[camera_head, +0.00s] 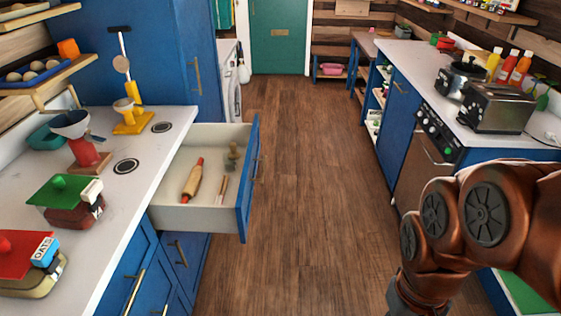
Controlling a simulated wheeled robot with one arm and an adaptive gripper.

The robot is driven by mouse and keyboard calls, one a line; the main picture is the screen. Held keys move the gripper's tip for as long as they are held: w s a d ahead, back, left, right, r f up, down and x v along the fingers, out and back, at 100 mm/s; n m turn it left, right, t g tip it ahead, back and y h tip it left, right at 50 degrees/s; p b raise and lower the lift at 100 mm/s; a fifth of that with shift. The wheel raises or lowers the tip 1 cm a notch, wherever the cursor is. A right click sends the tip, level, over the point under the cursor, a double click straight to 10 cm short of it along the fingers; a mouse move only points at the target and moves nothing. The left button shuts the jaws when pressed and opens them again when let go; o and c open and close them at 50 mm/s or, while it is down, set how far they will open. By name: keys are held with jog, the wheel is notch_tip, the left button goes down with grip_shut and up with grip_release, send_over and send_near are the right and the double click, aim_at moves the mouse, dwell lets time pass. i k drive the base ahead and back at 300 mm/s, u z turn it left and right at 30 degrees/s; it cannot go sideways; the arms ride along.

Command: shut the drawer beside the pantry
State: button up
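The drawer (250,180) stands pulled well out from the left counter, next to the tall blue pantry cabinet (160,60). It has a blue front, pale walls and a handle on its outer face. Inside lie a rolling pin (192,181), a thin utensil with a reddish handle (220,190) and a dark greenish object (232,156) near the far end. My copper arm shows at the lower right, apart from the drawer and across the aisle from it. My gripper is out of the picture below.
The wooden floor (300,180) between the counters is clear. The left white counter (120,180) holds several kitchen items. The right counter carries a toaster (495,108), a pot (460,77) and bottles, above an oven (430,150). A green door (279,38) is at the back.

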aim_at(164, 210)
jog(key=z, duration=0.25)
jog(key=i, duration=0.6)
jog(key=u, duration=0.65)
jog(key=i, duration=0.55)
jog(key=u, duration=1.1)
jog(key=k, duration=1.2)
jog(key=u, duration=1.05)
jog(key=i, duration=0.95)
jog(key=z, duration=0.7)
